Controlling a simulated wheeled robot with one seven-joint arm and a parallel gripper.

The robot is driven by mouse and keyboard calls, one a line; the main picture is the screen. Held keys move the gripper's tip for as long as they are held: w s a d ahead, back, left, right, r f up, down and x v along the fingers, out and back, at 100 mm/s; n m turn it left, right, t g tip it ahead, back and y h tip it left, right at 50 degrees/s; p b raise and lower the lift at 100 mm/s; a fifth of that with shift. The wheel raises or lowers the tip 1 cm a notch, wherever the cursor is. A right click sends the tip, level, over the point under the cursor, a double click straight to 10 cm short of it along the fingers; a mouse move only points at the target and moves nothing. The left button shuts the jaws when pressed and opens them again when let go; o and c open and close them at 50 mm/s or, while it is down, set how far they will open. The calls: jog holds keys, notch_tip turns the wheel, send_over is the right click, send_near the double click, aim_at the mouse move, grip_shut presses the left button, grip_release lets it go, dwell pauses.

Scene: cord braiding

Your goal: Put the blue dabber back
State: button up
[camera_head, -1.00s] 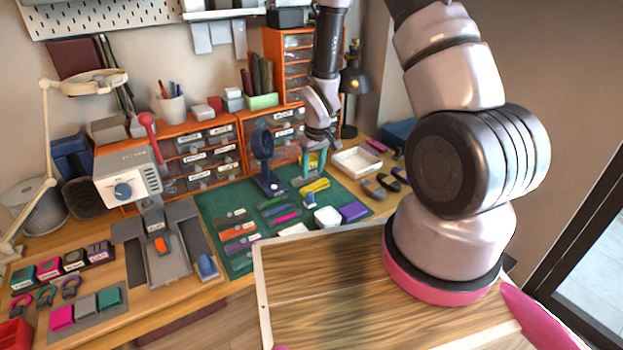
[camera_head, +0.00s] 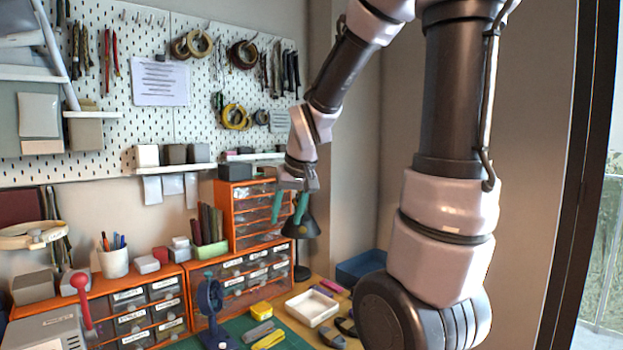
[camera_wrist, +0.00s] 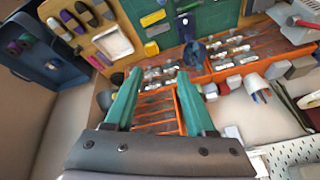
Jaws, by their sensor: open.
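My gripper (camera_head: 290,206) is open and empty, its two teal fingers apart. It is raised in front of the orange drawer tower, high above the table. In the wrist view the open fingers (camera_wrist: 158,74) point toward the orange drawers and the mat, with nothing between them. I cannot pick out a blue dabber for certain in the current views. A dark blue stand with a round head (camera_head: 210,300) stands on the green mat (camera_head: 295,338), and it also shows in the wrist view (camera_wrist: 193,55). Most of the mat is below the head view's lower edge.
A blue bin (camera_head: 361,267) is at the right. A pegboard (camera_head: 215,80) covers the wall.

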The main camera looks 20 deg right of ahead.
jog(key=s+r+m+t+y, duration=0.1)
jog(key=s+r+m+t, duration=0.1)
jog(key=s+r, duration=0.8)
jog(key=s, duration=0.3)
jog(key=shift+s+d+r+m, duration=0.2)
jog(key=shift+s+r+m, duration=0.05)
jog(key=shift+s+m, duration=0.15)
